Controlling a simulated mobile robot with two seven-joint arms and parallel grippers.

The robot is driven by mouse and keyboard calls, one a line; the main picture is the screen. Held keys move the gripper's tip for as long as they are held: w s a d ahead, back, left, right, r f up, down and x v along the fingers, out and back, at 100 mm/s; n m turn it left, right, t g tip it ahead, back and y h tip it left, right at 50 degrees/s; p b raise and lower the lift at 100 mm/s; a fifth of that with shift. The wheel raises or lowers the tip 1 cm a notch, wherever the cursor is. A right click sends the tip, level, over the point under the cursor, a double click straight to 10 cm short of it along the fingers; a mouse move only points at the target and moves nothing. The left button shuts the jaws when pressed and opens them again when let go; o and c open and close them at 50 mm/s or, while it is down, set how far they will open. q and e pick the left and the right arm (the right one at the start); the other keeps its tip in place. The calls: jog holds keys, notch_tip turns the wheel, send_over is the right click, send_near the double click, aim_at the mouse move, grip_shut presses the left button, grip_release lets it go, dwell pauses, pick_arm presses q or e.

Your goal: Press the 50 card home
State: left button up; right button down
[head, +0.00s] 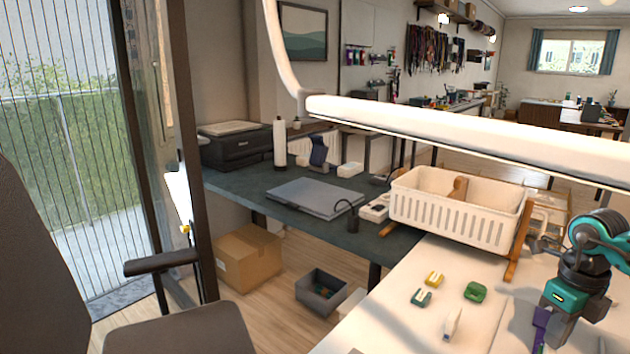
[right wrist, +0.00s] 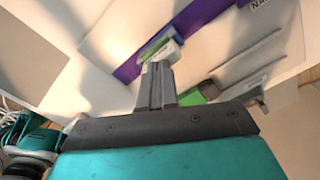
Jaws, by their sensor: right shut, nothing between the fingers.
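My right gripper (right wrist: 157,70) is shut and empty in the right wrist view. Its fingertips are close to a small pale piece with green and blue edges (right wrist: 162,48), which sits against a purple strip (right wrist: 190,22). I cannot tell whether they touch it. No number 50 is readable, so I cannot tell whether this piece is the 50 card. In the head view my right gripper (head: 558,318) points down over the white table at the lower right, beside a purple piece (head: 541,325). My left gripper is not in view.
A green block (right wrist: 192,97) and a grey bar lie right of the fingers. Yellow, teal and green clips (head: 476,291) and a small white piece (head: 453,322) lie on the white table (head: 395,330). A white slotted basket (head: 440,222) stands behind. A white bar (head: 450,128) crosses above.

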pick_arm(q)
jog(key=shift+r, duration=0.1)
